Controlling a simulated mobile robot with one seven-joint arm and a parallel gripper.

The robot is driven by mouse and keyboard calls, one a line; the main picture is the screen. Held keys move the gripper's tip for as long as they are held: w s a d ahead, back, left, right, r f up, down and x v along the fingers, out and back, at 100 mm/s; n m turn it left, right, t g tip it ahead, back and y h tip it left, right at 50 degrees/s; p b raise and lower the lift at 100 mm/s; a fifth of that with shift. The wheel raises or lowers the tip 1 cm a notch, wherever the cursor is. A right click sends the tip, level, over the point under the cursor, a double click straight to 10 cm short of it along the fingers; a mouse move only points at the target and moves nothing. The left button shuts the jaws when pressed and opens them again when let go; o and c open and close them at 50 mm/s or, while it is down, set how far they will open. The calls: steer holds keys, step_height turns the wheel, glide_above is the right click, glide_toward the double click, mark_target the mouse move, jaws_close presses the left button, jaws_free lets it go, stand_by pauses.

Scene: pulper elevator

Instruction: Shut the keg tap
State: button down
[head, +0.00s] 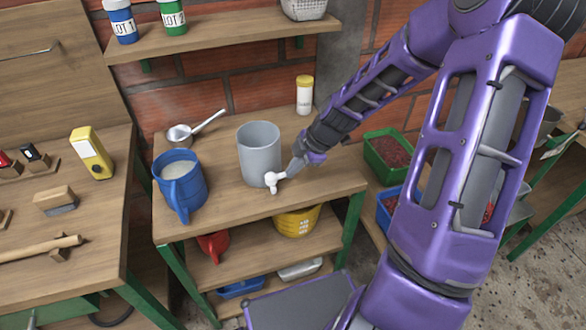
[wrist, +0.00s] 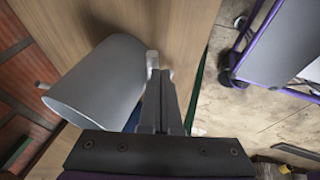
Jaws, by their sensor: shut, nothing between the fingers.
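The keg (head: 259,152) is a grey open-topped cylinder standing upright on the wooden bench. Its small white tap (head: 272,179) sticks out low on the front side, near the bench's front edge. My gripper (head: 287,172) is shut and empty, its tips right beside the tap on the right. In the wrist view, the keg (wrist: 98,82) lies left of my gripper (wrist: 158,75), and a pale part of the tap (wrist: 152,59) shows just beyond the fingertips. I cannot tell whether they touch. The handle's exact angle is too small to read.
A blue jug (head: 180,184) stands left of the keg, with a metal saucepan (head: 180,137) behind it. A yellow-capped jar (head: 304,95) stands at the back right. A yellow bucket (head: 297,221) sits on the shelf below. The bench front between jug and tap is clear.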

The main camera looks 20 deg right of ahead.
steer(key=shift+w+f+n, duration=0.25)
steer(key=shift+w+n, duration=0.15)
steer(key=shift+w, duration=0.1)
steer(key=shift+s, duration=0.1)
steer(key=shift+s+a, duration=0.3)
steer(key=shift+s, duration=0.35)
steer(key=shift+s+r, duration=0.1)
steer(key=shift+r, duration=0.05)
